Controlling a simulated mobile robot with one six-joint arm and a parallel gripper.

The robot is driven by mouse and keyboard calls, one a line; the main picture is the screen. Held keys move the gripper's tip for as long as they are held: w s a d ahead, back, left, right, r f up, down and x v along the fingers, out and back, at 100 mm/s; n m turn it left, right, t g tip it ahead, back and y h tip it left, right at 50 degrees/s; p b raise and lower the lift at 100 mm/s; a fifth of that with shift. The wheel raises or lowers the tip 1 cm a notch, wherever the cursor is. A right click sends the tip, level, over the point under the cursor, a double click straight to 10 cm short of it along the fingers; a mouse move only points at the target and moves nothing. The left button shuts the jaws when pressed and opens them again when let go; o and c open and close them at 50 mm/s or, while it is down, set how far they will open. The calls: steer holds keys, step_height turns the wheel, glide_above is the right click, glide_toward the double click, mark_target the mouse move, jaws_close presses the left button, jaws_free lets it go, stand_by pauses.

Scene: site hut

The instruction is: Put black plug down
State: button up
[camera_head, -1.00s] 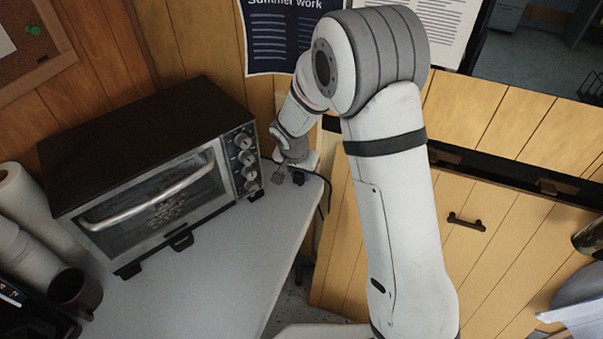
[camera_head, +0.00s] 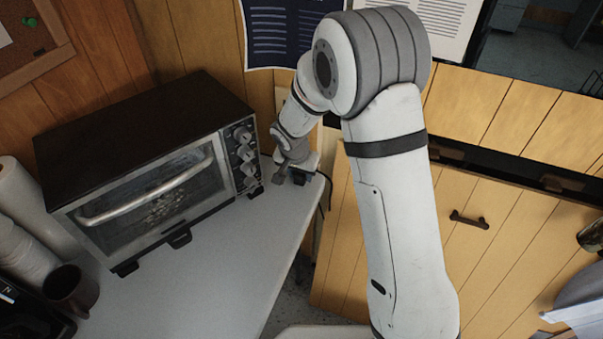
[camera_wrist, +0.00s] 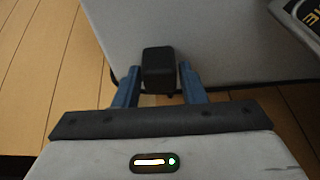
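The black plug (camera_wrist: 159,67) is a small dark block in the wrist view. It sits between the two blue fingers of my gripper (camera_wrist: 158,78), which lie close along both its sides and look closed on it. The plug is over the edge region of the pale grey counter (camera_wrist: 225,45). Whether it touches the counter is not clear. In the head view my gripper (camera_head: 297,176) is low at the counter's far right corner, just right of the toaster oven. The plug is too small there to make out clearly.
The toaster oven (camera_head: 150,165) stands close left of my gripper. A dark mug (camera_head: 70,291) and paper rolls (camera_head: 25,245) are at the counter's left. The counter's front middle (camera_head: 215,285) is clear. A dark cable (camera_head: 329,188) hangs by the right edge.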

steer(key=shift+o, duration=1.4)
steer(key=shift+r, duration=0.1)
steer(key=shift+r+p, duration=0.85)
steer(key=shift+p, duration=0.35)
steer(key=v, duration=1.1)
steer(key=s+d+r+n, duration=0.1)
steer(key=s+d+r, duration=0.6)
steer(key=s+d, duration=0.3)
steer(key=s+d+r+n, duration=0.1)
steer(key=s+d, duration=0.3)
steer(key=s, duration=0.2)
steer(key=s+d+r+n+y, duration=0.1)
steer(key=s+d+n, duration=0.1)
steer(key=s, duration=0.4)
steer(key=shift+s+d+g, duration=0.4)
steer(key=shift+d, duration=0.5)
